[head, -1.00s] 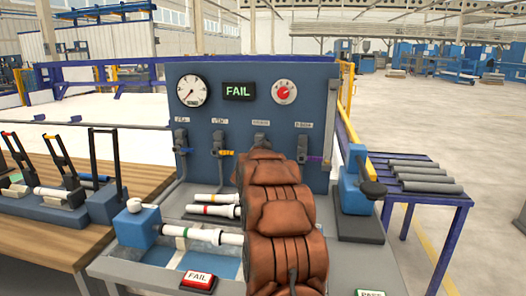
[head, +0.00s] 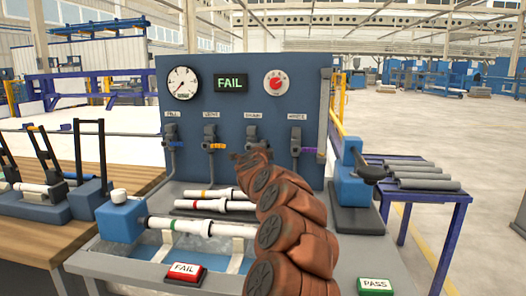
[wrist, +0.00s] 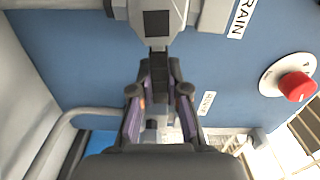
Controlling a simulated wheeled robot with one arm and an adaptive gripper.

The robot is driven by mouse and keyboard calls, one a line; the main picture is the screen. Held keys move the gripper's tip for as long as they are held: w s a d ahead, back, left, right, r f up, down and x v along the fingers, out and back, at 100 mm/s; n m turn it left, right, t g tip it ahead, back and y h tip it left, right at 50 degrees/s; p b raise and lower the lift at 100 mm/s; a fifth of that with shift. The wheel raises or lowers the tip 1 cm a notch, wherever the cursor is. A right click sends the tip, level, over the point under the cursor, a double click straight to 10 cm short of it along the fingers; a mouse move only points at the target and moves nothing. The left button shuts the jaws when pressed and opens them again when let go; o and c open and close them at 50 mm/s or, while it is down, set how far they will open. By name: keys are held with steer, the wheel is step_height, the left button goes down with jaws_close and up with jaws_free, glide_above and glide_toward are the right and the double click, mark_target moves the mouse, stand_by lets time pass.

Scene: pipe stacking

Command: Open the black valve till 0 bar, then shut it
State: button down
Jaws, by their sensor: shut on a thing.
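The black valve (head: 252,133) is on the blue panel under the DRAIN label, third from the left. In the head view my gripper is mostly hidden behind my brown-covered arm, just below that valve. In the wrist view the valve's black handle (wrist: 158,75) reaches down between the two fingers of my gripper (wrist: 160,105), which is shut on it. The handle hangs down from the grey valve body (wrist: 155,18). The round pressure gauge (head: 183,83) is at the panel's upper left. Its needle points to the lower left; the figures are too small to read.
The display (head: 230,83) reads FAIL. A red knob (head: 276,83) sits to its right. An orange-handled valve (head: 214,146) and a purple-handled valve (head: 311,149) flank the black one. White pipes (head: 188,227) lie below. FAIL (head: 185,274) and PASS (head: 375,287) buttons are in front.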

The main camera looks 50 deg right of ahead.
steer(key=shift+f+m+b, duration=0.4)
steer(key=shift+m, duration=0.2)
steer(key=c, duration=1.1)
jaws_free()
steer(key=shift+c, duration=0.2)
steer(key=v, duration=1.2)
steer(key=shift+r, duration=0.1)
